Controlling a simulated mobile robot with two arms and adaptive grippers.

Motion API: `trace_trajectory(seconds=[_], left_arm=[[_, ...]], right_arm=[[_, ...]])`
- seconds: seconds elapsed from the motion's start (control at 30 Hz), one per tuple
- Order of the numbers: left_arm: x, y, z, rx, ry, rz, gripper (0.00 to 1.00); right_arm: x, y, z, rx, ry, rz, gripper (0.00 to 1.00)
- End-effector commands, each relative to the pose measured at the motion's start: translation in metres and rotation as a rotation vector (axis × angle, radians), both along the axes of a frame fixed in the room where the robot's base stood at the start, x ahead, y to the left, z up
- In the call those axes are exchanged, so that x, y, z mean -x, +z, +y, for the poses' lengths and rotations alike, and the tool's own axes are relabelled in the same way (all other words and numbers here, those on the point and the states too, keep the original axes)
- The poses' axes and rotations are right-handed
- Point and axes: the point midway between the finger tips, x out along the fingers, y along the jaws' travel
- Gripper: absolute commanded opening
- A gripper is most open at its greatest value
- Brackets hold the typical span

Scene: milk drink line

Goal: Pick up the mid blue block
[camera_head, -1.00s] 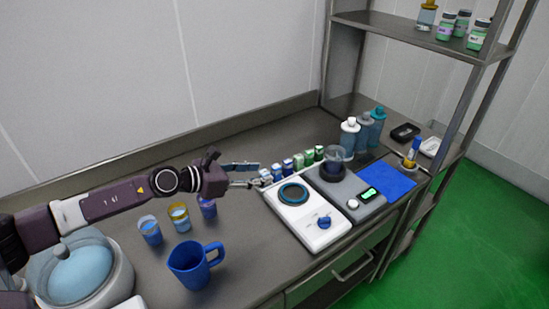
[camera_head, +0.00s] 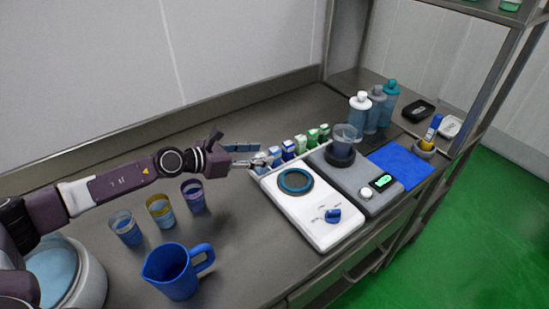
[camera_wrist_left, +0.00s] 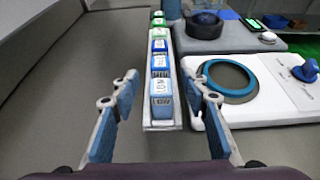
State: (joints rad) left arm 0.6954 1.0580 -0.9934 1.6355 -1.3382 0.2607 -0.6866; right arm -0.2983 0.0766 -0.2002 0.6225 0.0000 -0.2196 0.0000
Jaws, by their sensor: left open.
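Several small blocks stand in a row in a narrow pale tray (camera_wrist_left: 163,126), blue ones at the near end and green ones at the far end. The nearest is a light blue block (camera_wrist_left: 162,96). The second, a slightly deeper blue block (camera_wrist_left: 159,64), looks like the mid blue one; it also shows in the head view (camera_head: 274,156). A darker blue block (camera_wrist_left: 159,45) is behind it. My left gripper (camera_head: 250,155) is open and empty at the near end of the row. In the left wrist view its fingers (camera_wrist_left: 160,78) lie either side of the row's line.
A white device with a blue ring (camera_head: 318,222) stands right beside the tray. A grey scale (camera_head: 366,197) with a dark cup is behind it. Several cups and a blue jug (camera_head: 171,272) stand nearer. Bottles (camera_head: 359,114) stand at the back.

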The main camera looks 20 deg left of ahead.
Motion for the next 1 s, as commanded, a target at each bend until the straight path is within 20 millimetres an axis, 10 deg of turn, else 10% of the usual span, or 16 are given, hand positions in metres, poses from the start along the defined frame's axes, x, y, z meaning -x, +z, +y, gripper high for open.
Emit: trace_trajectory(seconds=[0.7, 1.0], left_arm=[[-0.044, -0.024, -0.033, -0.001, -0.001, -0.001, 0.41], [-0.043, -0.024, -0.033, -0.001, -0.001, -0.001, 0.10]], right_arm=[[0.003, -0.014, -0.005, 0.005, 0.001, 0.004, 0.40], [0.002, -0.014, -0.006, 0.006, 0.001, 0.004, 0.40]])
